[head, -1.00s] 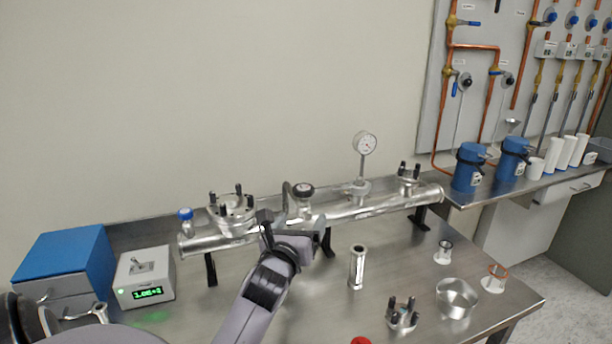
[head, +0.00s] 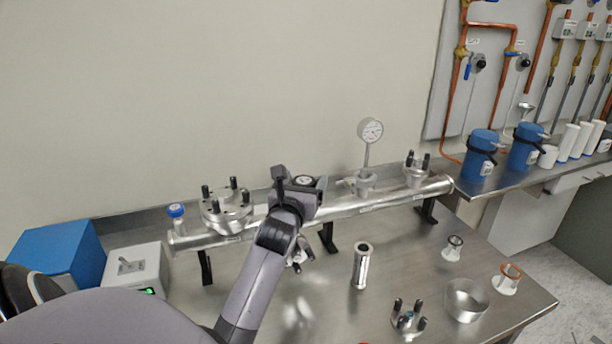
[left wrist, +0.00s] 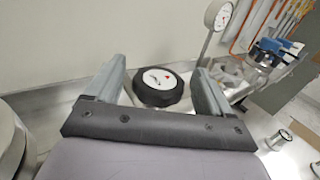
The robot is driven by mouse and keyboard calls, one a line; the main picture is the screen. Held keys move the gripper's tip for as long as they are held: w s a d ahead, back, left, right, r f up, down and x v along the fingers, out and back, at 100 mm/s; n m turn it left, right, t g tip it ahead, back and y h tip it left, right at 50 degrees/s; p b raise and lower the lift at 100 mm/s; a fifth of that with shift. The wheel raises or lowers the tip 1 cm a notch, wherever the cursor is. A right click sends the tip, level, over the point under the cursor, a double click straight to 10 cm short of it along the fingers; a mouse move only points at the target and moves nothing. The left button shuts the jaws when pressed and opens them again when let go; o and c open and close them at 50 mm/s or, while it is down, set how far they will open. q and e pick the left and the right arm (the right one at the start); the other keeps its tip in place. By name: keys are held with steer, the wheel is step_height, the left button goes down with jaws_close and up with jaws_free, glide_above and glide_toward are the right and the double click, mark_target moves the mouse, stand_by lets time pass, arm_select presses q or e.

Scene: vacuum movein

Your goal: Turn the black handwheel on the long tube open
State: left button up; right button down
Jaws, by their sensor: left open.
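The long silver tube (head: 375,204) lies across the bench on black stands. The black handwheel (head: 305,181) sits above the tube's middle, partly hidden behind my left gripper (head: 298,184) in the head view. In the left wrist view the handwheel (left wrist: 158,88) shows its white face with a red mark. My left gripper's two fingers (left wrist: 158,92) stand apart on either side of the handwheel, with visible gaps; I cannot tell how far it is along the fingers. The left gripper is open and holds nothing. My right gripper is not in view.
A pressure gauge (head: 370,130) stands on the tube right of the handwheel. A bolted flange (head: 226,208) and a blue-knobbed valve (head: 176,212) are to the left. A steel cylinder (head: 362,266), a bowl (head: 466,299) and small fittings stand on the bench in front.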

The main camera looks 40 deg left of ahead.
arm_select(q)
steer(key=shift+x, duration=1.25)
steer(key=c, duration=1)
steer(key=shift+o, duration=0.2)
